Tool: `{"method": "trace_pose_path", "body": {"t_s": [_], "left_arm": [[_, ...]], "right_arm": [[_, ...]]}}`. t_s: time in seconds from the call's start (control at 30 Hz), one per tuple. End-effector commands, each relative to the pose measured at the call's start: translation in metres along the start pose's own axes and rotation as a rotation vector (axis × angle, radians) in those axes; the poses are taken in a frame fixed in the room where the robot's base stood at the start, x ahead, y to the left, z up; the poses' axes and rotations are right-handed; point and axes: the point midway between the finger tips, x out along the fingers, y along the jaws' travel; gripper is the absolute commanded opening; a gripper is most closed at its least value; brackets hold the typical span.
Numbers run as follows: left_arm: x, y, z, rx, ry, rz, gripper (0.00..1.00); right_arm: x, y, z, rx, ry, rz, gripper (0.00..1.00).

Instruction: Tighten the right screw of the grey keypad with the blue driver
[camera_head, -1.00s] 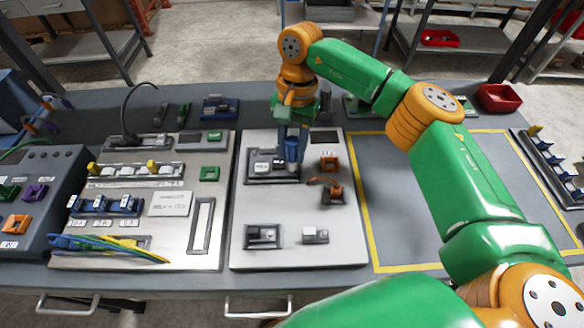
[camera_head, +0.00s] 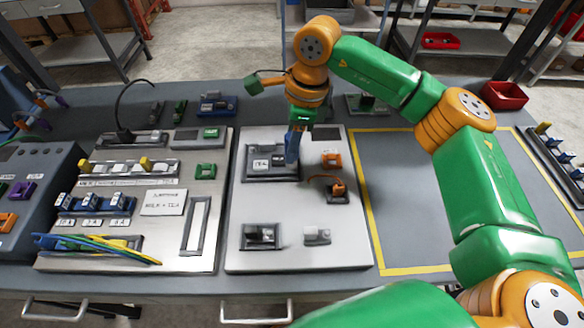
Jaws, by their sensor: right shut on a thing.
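My right gripper (camera_head: 295,135) hangs from the green and orange arm over the back of the light panel, pointing down. It is shut on the blue driver (camera_head: 292,148), whose lower end is at the right end of a grey keypad unit (camera_head: 258,176). The unit has a dark frame and pale labelled keys. The right screw is hidden or too small to make out. I cannot tell whether the driver's tip touches it. My left gripper is not in view.
The light panel (camera_head: 290,215) also bears an orange part (camera_head: 331,160), an orange and dark unit (camera_head: 337,190) and two small grey units at its front. A yellow-bordered empty area (camera_head: 420,200) lies to the right. A red bin (camera_head: 505,95) stands behind it.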

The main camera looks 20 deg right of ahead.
Motion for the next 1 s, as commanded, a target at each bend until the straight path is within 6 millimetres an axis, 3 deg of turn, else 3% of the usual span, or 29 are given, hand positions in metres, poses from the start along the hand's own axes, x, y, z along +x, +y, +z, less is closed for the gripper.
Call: {"method": "trace_pose_path", "body": {"t_s": [0.13,0.3,0.53,0.73,1.0], "left_arm": [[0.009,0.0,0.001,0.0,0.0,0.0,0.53],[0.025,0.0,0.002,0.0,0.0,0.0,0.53],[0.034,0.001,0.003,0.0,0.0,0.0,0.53],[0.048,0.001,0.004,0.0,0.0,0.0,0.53],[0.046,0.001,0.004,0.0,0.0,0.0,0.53]], "right_arm": [[0.003,0.0,-0.001,0.14,0.0,-0.024,0.0],[0.005,0.0,-0.001,0.5,0.0,-0.086,0.0],[0.004,-0.001,-0.001,0.764,0.001,-0.13,0.0],[0.004,-0.001,-0.001,1.171,0.002,-0.2,0.0],[0.001,-0.001,-0.001,1.245,0.004,-0.21,0.0]]}}
